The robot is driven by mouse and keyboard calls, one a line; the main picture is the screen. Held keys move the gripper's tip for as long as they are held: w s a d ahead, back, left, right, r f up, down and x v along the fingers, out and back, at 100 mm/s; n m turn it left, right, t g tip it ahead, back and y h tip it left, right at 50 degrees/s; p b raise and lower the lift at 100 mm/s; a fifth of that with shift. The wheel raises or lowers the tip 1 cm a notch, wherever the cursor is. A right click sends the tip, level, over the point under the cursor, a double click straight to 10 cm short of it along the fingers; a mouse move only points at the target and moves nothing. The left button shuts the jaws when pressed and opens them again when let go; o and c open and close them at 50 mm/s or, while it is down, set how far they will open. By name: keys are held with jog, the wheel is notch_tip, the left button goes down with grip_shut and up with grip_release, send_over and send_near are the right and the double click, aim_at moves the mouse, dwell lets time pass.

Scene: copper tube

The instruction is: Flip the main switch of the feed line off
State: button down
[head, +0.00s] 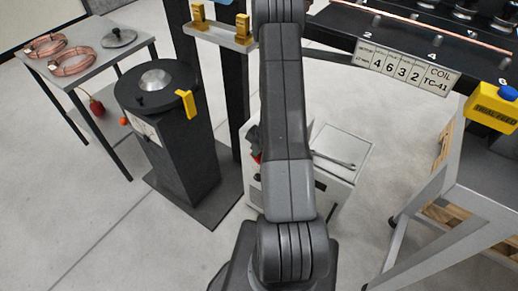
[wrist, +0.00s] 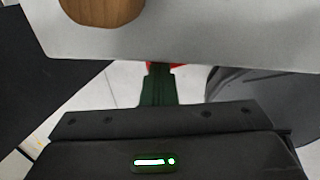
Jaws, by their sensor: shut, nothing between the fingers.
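My gripper (wrist: 159,72) shows in the wrist view with its dark fingers together and nothing between them. Just beyond the fingertips is a bit of red (wrist: 151,65), mostly hidden, and I cannot tell whether they touch it. A light grey panel or plate (wrist: 215,40) lies across the top of that view, with a round brown knob-like piece (wrist: 100,10) on it. In the head view my arm hides the gripper. A small red part (head: 257,158) shows on the left side of a pale cabinet (head: 340,150), partly behind my arm. I cannot tell if it is the main switch or its position.
A wrench (head: 333,160) lies on the cabinet. A dark pedestal (head: 180,160) with a yellow handle (head: 186,103) stands left. A table (head: 85,75) holds copper coils (head: 72,61). A bench with a number display (head: 405,69) and a yellow box (head: 492,107) stands right. Floor is clear front left.

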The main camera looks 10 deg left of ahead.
jog(key=shift+w+a+f+p, duration=0.2)
jog(key=shift+a+p, duration=0.1)
jog(key=shift+a, duration=0.3)
jog(key=shift+w+a+f+p, duration=0.1)
jog(key=shift+w+a+p, duration=0.15)
jog(key=shift+a, duration=0.35)
jog(key=shift+w+a+f, duration=0.15)
jog(key=shift+a+f, duration=0.25)
jog(key=shift+a, duration=0.05)
jog(key=shift+f, duration=0.15)
notch_tip(320, 180, up, 14)
jog(key=p, duration=0.7)
send_over(258, 159)
jog(key=shift+f, duration=0.2)
